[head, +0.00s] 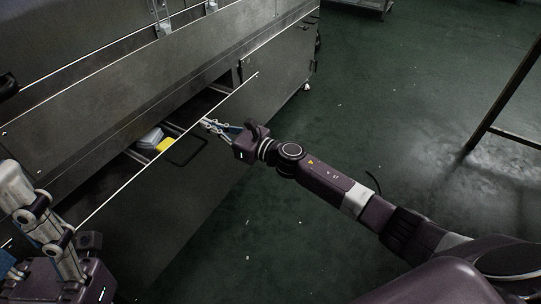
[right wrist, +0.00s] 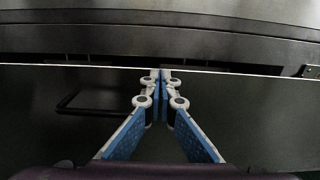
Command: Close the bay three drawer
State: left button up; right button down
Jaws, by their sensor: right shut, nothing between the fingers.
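The drawer (head: 150,222) is pulled partway out of the dark steel dryer in the head view. Its front panel's top edge runs diagonally, and a dark bar handle (head: 186,150) sits on that panel. The handle also shows at the left in the right wrist view (right wrist: 80,108). My right gripper (head: 206,124) is shut and empty at the panel's top edge, to the right of the handle. In the right wrist view its fingertips (right wrist: 162,76) overlap the top edge; I cannot tell whether they touch it. My left gripper (head: 38,215) is at the lower left, its fingertips partly out of clear view.
A grey-lidded box (head: 150,138) and a yellow item (head: 165,145) lie inside the open drawer. The dryer body (head: 120,85) stands behind it. The green floor (head: 400,110) at the right is mostly clear, with a metal frame (head: 500,95) at the far right.

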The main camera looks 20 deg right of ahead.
jog(key=b+x, duration=0.1)
jog(key=x, duration=0.4)
jog(key=shift+w+a+f+b, duration=0.15)
jog(key=shift+b, duration=0.2)
jog(key=shift+w+a, duration=0.3)
jog(key=shift+w, duration=0.15)
